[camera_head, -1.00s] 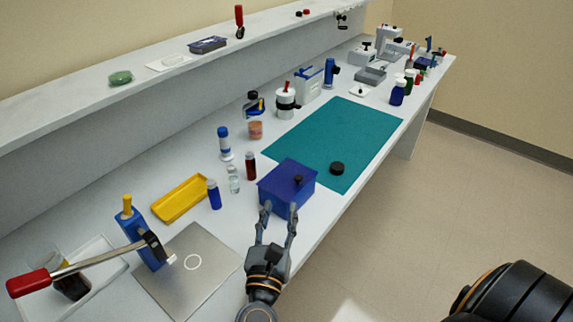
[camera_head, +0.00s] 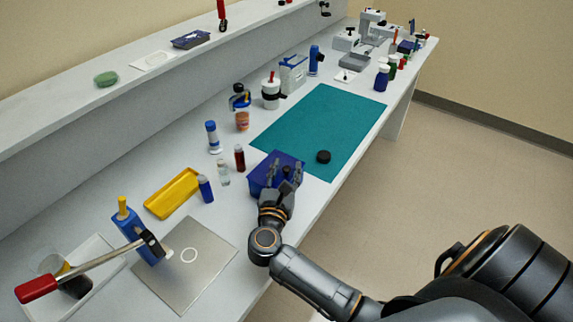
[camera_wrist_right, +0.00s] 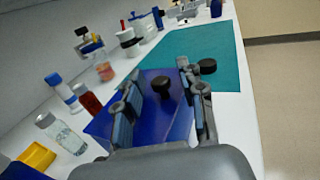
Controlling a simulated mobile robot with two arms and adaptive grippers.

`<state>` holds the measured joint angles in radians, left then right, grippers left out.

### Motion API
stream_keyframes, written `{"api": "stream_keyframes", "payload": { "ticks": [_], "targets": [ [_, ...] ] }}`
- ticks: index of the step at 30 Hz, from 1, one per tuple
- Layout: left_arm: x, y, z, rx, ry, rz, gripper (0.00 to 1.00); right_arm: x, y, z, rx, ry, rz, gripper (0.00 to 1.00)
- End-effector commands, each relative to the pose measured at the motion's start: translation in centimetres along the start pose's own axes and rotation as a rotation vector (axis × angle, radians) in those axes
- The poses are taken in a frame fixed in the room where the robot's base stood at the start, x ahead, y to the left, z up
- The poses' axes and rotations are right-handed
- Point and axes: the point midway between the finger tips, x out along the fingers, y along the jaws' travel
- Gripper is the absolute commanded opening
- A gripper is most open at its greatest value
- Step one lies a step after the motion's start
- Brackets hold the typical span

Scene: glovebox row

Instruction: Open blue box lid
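The blue box (camera_head: 258,178) stands on the white bench beside the near corner of the teal mat, with its lid on. A black knob (camera_wrist_right: 162,86) sits on the lid (camera_wrist_right: 158,118). My right gripper (camera_head: 286,166) is over the box with its fingers apart. In the right wrist view, my right gripper (camera_wrist_right: 160,74) has one finger on each side of the knob, with visible gaps between. The gripper and wrist hide the near part of the box in the head view. My left gripper is not in view.
A black round cap (camera_head: 323,157) lies on the teal mat (camera_head: 335,118), close to the right finger. Small bottles, including a red-brown one (camera_head: 239,158), stand left of the box. A yellow tray (camera_head: 172,193) and a metal plate (camera_head: 185,265) lie nearer. The bench's front edge is close by.

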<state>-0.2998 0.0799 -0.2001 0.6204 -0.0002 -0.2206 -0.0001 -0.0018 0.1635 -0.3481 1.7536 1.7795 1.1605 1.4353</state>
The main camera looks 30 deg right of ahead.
Motion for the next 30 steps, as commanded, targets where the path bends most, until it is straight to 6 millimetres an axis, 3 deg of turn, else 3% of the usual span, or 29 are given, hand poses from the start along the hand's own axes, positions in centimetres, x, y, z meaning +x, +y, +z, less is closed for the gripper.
{"api": "stream_keyframes", "payload": {
  "ticks": [11, 17, 30],
  "targets": [
    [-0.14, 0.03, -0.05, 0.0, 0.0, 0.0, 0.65, 0.65, 0.0, 0.0, 0.001, 0.0, 0.0, 0.39],
    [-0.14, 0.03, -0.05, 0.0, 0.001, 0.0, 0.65, 0.63, 0.0, 0.01, 0.001, 0.0, 0.0, 0.01],
    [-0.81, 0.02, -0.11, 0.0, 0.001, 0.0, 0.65, 0.58, 0.08, 0.36, -0.019, 0.01, 0.0, 0.0]
  ]
}}
